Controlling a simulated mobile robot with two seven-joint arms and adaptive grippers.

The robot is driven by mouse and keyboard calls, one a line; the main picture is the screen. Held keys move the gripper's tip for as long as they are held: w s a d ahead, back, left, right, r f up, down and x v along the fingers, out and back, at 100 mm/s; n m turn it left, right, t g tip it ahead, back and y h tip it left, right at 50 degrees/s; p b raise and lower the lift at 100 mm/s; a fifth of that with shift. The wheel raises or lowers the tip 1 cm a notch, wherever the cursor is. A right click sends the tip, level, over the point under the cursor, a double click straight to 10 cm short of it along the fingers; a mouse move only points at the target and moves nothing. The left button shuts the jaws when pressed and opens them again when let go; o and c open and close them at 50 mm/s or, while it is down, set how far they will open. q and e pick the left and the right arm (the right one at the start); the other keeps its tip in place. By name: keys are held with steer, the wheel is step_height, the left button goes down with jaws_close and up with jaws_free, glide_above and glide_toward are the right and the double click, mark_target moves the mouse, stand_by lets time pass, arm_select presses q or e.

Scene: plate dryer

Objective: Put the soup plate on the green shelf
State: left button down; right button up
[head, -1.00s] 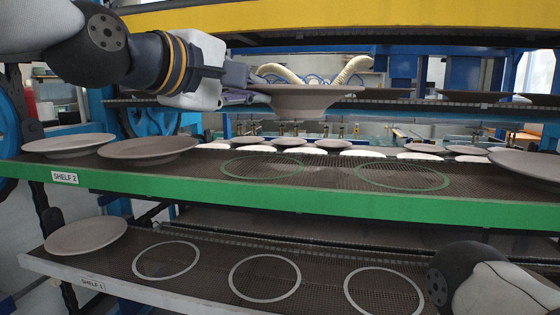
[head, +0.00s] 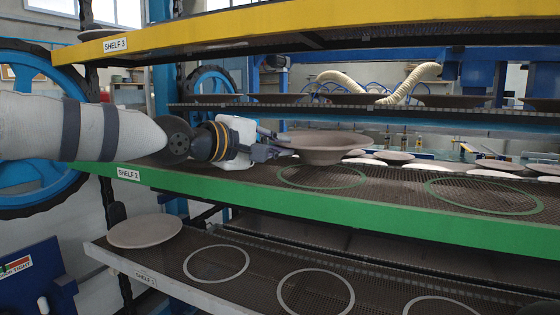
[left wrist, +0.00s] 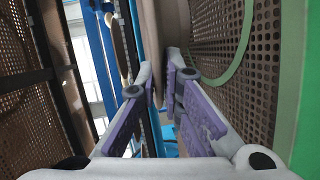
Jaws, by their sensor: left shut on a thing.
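The brown-grey soup plate (head: 325,146) is upright and roughly level, just above the mesh of the green shelf (head: 345,209), labelled SHELF 2. Its base overlaps the far part of a green ring (head: 322,187) in the head view; I cannot tell whether it touches the mesh. My left gripper (head: 283,146) is shut on the plate's left rim. In the left wrist view the plate (left wrist: 172,30) stands edge-on between the fingers (left wrist: 160,85), with the shelf mesh to its right. My right gripper is not in view.
A second green ring (head: 482,196) to the right is empty. Pale plates (head: 490,171) lie behind the shelf. The yellow shelf (head: 240,34) is above. The lower grey shelf (head: 178,283) holds one plate (head: 145,231) and has empty rings.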

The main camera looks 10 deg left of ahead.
arm_select(q)
steer(key=shift+s+d+f, duration=0.1)
steer(key=shift+s+f, duration=0.1)
steer(key=shift+f, duration=0.9)
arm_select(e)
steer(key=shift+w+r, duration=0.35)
arm_select(q)
steer(key=c, duration=2.2)
jaws_free()
steer(key=shift+f, duration=0.3)
steer(key=o, duration=0.5)
steer(key=shift+r, duration=0.1)
